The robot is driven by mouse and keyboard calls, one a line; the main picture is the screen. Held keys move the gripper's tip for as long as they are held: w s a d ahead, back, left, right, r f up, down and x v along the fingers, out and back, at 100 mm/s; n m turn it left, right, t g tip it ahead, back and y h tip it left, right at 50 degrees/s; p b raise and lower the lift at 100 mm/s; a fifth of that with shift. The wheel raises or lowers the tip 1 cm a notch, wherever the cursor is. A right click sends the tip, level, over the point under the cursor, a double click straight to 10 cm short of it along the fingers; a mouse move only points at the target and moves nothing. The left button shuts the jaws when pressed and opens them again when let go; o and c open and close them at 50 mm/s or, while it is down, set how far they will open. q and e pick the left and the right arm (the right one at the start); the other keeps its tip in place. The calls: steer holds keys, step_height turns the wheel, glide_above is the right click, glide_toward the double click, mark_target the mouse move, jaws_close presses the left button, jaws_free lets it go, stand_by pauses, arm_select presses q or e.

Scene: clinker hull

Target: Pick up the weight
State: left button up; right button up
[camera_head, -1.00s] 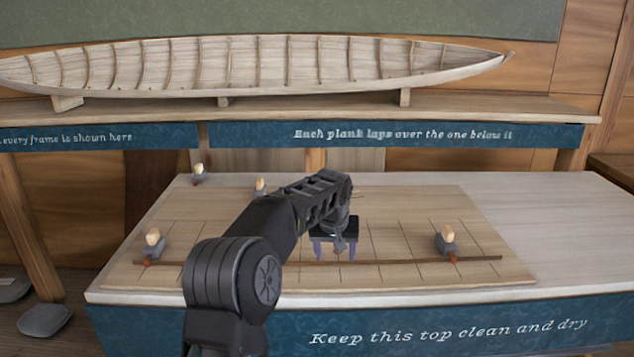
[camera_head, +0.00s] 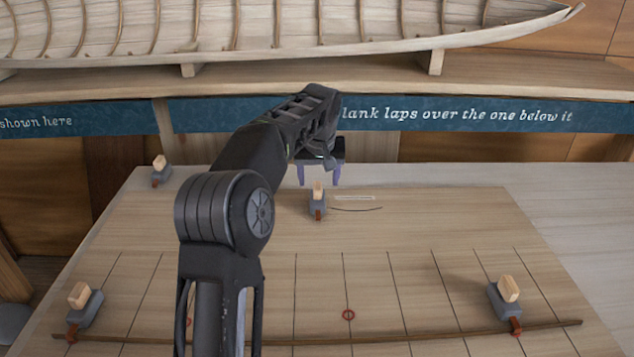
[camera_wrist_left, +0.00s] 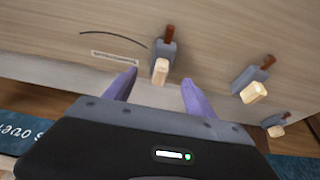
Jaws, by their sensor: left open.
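Several grey weights, each with a pale wooden handle and a red-brown tip, are on the table. One weight (camera_head: 317,205) stands near the back of the drawing board, right by my left gripper (camera_head: 318,180). In the left wrist view, this weight (camera_wrist_left: 164,50) has its handle between the two purple fingertips (camera_wrist_left: 160,80), with space on both sides. The gripper is open and holds nothing. Its height over the handle is hard to tell. Other weights are at back left (camera_head: 160,173), front left (camera_head: 84,306) and front right (camera_head: 507,302). My right gripper is out of view.
A long thin batten (camera_head: 420,337) runs along the front of the board (camera_head: 440,225), touching the front weights' tips. A small ruler-like strip (camera_head: 354,198) and a dark curve lie beside the back weight. A shelf with a boat hull (camera_head: 340,30) is behind.

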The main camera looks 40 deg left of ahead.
mark_target(318, 187)
arm_select(q)
steer(key=shift+w+a+r, duration=0.15)
steer(key=shift+r, duration=0.1)
steer(key=shift+x, duration=1.35)
steer(key=shift+p, duration=0.3)
steer(key=shift+f, duration=0.3)
steer(key=p+x, duration=0.1)
steer(key=x, duration=0.2)
steer(key=shift+a+f+p, duration=0.2)
steer(key=shift+f+p, duration=0.05)
steer(key=shift+p, duration=0.05)
steer(key=shift+w+f, duration=0.2)
steer(key=shift+f, duration=0.3)
steer(key=shift+c, duration=0.4)
